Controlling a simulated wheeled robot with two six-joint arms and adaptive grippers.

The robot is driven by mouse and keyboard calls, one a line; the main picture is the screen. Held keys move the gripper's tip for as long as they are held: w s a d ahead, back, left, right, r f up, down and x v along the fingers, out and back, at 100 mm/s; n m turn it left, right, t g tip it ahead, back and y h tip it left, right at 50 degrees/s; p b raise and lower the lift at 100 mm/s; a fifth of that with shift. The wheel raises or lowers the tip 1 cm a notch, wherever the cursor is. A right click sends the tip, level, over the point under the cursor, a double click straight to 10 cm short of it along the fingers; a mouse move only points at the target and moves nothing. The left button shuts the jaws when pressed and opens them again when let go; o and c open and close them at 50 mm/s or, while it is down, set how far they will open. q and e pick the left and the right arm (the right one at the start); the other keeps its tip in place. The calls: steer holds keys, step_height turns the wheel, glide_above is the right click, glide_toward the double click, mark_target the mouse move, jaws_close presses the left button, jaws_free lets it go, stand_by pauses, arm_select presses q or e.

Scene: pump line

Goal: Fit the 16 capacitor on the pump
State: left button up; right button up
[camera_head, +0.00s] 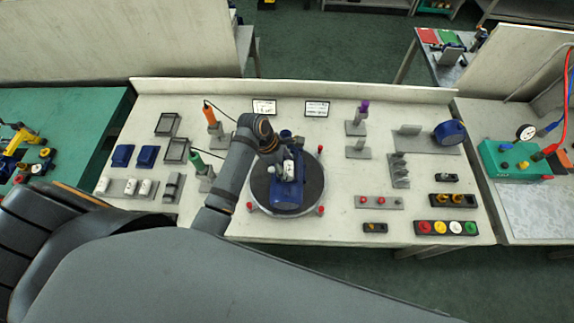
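The blue pump (287,196) sits on a round dark turntable (262,196) in the middle of the bench. My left arm reaches over from the lower left and bends down, so its gripper (282,163) is at the pump's upper part. A small white cylinder, which looks like a capacitor (289,171), shows right at the gripper's tip, over the pump. The fingers are too small and covered to tell whether they grip it. More white capacitors (145,187) stand in a grey holder (118,194) at the left; their markings cannot be read. My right gripper is not in view.
Blue covers (147,155), grey trays (167,124), an orange-handled tool (209,114) and a green-handled tool (197,162) stand left. A purple-handled tool (362,109), grey brackets (399,170) and a strip of coloured caps (446,228) lie right. Two cards (316,108) stand behind.

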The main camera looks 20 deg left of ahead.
arm_select(q)
steer(key=o, duration=0.6)
steer(key=shift+w, duration=0.1)
steer(key=shift+v, duration=3.05)
steer(key=v, duration=1.2)
